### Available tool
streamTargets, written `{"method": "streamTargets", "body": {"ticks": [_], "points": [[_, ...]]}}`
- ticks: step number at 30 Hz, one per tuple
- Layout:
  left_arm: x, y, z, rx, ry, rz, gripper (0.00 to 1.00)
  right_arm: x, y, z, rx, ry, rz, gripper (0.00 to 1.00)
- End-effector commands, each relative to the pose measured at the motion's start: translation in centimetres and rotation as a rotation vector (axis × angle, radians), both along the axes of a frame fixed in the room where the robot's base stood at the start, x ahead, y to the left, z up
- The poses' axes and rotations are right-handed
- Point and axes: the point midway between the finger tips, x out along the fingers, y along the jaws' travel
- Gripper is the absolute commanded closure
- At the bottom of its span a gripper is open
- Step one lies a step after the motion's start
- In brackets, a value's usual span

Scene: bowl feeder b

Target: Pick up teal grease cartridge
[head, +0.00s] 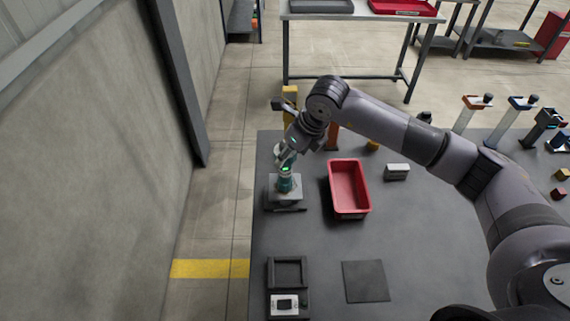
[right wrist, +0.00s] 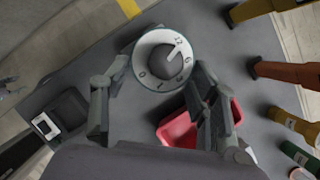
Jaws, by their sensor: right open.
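In the right wrist view a round pale dial with numbers and a dark knob (right wrist: 163,61) lies between the open fingers. Contact with the fingers is unclear. My left gripper is out of view.
A red bin (head: 349,187) stands right of the stand, with a small grey box (head: 397,172) beyond. A dark tray (head: 287,272), a small device (head: 289,305) and a dark square mat (head: 365,281) lie in front. Colored upright stands line the far side.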

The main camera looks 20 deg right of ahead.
Motion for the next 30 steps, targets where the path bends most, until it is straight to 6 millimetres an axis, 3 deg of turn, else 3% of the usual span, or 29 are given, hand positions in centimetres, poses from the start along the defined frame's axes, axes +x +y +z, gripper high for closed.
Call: {"method": "streamTargets", "body": {"ticks": [4,12,20,30], "points": [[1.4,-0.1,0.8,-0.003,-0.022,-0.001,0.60,0.5,0.4,-1.5,0.000,0.006,0.000,0.45],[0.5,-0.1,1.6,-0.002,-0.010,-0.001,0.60,1.8,1.0,-4.9,0.001,0.003,0.000,0.45],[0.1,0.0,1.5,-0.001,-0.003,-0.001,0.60,1.9,1.1,-5.4,0.000,0.000,0.001,0.45],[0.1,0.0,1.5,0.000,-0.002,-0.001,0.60,1.9,1.1,-5.3,0.001,0.000,0.000,0.67]]}}
